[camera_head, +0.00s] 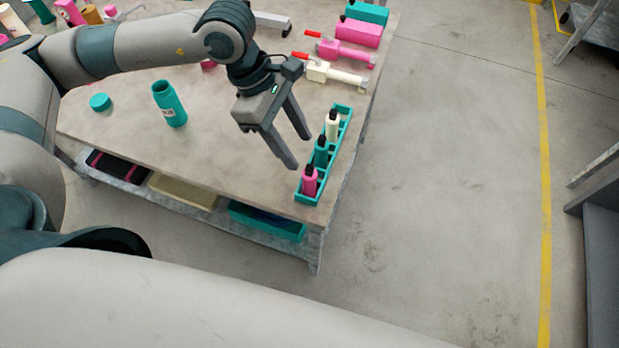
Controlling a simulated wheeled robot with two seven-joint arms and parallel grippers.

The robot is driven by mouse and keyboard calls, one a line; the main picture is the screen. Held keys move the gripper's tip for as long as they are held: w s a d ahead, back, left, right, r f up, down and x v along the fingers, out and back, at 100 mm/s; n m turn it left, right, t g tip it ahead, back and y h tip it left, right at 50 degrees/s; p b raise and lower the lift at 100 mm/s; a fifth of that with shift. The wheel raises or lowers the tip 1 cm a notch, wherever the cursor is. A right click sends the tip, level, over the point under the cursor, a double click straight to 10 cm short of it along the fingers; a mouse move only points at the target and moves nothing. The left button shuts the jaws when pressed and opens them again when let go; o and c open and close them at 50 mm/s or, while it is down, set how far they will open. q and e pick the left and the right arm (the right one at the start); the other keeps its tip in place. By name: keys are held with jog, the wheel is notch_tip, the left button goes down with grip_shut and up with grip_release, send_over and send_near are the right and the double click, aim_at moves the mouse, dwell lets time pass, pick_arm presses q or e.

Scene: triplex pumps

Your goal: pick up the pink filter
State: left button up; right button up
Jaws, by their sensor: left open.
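A small pink cylinder with a dark top (310,182), which looks like the pink filter, stands upright in the near end of a narrow teal rack (300,198). A teal one (321,153) and a white one (332,125) of the same shape stand behind it in the rack. My left gripper (301,151) is open and empty, pointing down. In the picture its fingertips are just left of the rack, above and behind the pink one; the exact height gap is hard to judge. My right gripper is not in view.
The rack lies along the right edge of the table (225,150). A teal bottle (170,105) and a teal cap (100,102) stand to the left. White and pink pump-like parts with red handles (345,52) lie farther back.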

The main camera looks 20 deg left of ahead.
aim_at(310, 168)
pick_arm(q)
jog(key=p+x, duration=0.2)
jog(key=x, duration=0.4)
jog(key=shift+d+f, duration=0.2)
jog(key=shift+f, duration=0.15)
jog(key=shift+d+f, duration=0.15)
jog(key=shift+f, duration=0.3)
jog(key=shift+d+f+p, duration=0.2)
jog(key=shift+f+p, duration=0.5)
jog(key=shift+p, duration=0.35)
jog(key=p+x, duration=0.1)
jog(key=x, duration=0.2)
jog(key=shift+w+a, duration=0.15)
jog(key=shift+a, duration=0.05)
jog(key=shift+d+f, duration=0.15)
jog(key=shift+f, duration=0.35)
jog(key=c, duration=1.1)
jog(key=shift+r, duration=0.15)
